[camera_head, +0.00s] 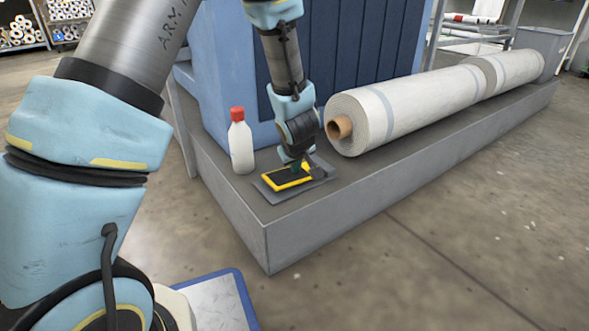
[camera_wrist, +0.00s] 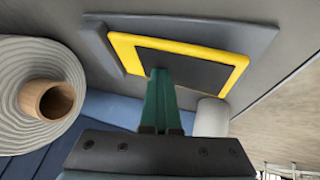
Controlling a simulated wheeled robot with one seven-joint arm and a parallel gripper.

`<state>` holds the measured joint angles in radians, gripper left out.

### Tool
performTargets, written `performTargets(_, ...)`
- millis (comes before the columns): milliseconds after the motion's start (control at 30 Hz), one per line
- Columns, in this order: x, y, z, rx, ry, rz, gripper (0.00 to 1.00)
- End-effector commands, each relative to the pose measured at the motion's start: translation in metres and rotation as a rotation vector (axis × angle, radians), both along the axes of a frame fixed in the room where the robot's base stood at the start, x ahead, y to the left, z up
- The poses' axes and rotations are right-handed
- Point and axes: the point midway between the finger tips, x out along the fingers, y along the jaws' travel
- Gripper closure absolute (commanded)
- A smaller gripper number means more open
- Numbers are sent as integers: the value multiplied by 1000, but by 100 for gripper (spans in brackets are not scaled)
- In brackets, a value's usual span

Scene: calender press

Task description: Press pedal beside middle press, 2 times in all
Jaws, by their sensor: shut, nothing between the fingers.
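The pedal (camera_head: 286,180) is a black plate with a yellow rim on a grey base, lying on the grey plinth beside the blue press (camera_head: 350,40). In the wrist view the pedal (camera_wrist: 205,72) fills the top middle. My gripper (camera_head: 295,166) points down at the pedal with its green fingers shut and empty. In the wrist view my gripper's fingertips (camera_wrist: 160,74) overlap the pedal's black plate near its yellow rim. I cannot tell whether they touch it or how far it is pressed. My gripper hides part of the pedal in the head view.
A white bottle with a red cap (camera_head: 241,145) stands left of the pedal on the plinth (camera_head: 330,205). Large fabric rolls (camera_head: 410,105) lie to the right; one roll's end (camera_wrist: 30,125) shows in the wrist view. The floor in front is clear.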

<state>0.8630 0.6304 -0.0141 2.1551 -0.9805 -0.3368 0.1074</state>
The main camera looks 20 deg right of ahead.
Motion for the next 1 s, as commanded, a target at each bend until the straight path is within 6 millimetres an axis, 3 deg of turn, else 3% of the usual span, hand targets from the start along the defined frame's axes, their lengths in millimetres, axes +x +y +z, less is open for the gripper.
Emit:
performTargets(467,-1,2,-2,3,4,1,100)
performTargets(1000,0,-5,20,2,2,1,100)
